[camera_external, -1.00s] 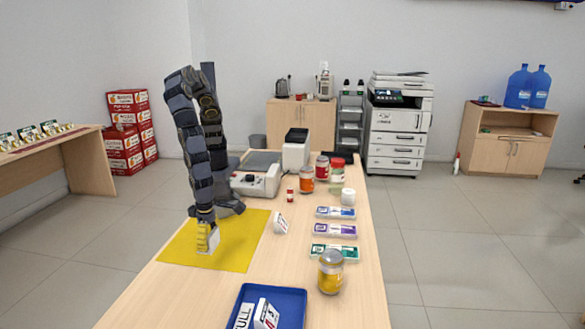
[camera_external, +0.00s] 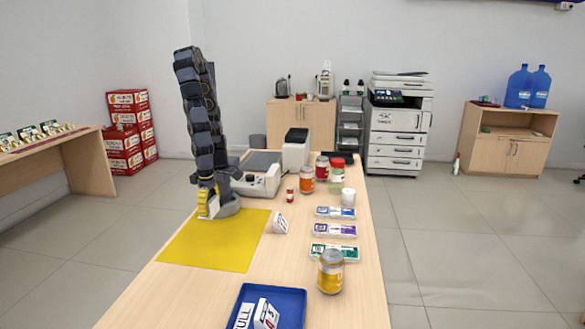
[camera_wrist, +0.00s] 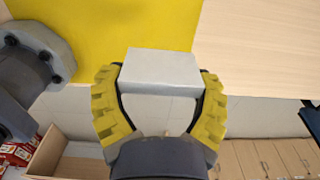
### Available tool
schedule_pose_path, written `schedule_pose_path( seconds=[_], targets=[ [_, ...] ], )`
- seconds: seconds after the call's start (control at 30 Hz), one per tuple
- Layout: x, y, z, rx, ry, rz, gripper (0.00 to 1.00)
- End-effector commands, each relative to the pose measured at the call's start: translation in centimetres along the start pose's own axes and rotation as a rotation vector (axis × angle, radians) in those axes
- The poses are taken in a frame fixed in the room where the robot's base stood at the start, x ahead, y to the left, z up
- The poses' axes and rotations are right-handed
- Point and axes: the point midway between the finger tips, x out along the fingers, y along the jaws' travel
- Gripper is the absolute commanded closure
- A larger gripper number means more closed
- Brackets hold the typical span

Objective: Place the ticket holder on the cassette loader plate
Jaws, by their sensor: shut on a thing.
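My gripper (camera_external: 207,208) is shut on a plain pale grey-white block, which I take to be the ticket holder (camera_wrist: 160,66). In the wrist view the block sits between the two yellow ribbed fingers. In the external view it is mostly hidden by the fingers, near the far left corner of the yellow mat (camera_external: 212,246). A white machine with a flat grey top (camera_external: 262,160) stands behind and right of my gripper. I cannot tell for certain which surface is the cassette loader plate.
A white labelled block (camera_external: 279,223) stands by the mat's right edge. Jars, including a yellow one (camera_external: 330,272), and several flat coloured packs (camera_external: 335,230) line the counter's right side. A blue tray (camera_external: 290,294) is in front. Most of the mat is clear.

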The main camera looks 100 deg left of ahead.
Motion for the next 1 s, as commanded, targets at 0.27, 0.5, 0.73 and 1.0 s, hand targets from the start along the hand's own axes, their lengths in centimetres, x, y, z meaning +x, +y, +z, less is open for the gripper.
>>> schedule_pose_path(
  seconds=[0.27,0.5,0.73,1.0],
  targets=[
    [-6.8,-0.2,0.1,-0.002,-0.006,-0.012,0.64],
    [-9.8,0.1,2.0,-0.056,-0.003,0.000,0.64],
    [-10.0,1.2,7.1,-0.200,-0.001,0.003,0.64],
    [-10.4,5.7,16.4,-0.466,0.000,0.000,0.64]
  ],
)
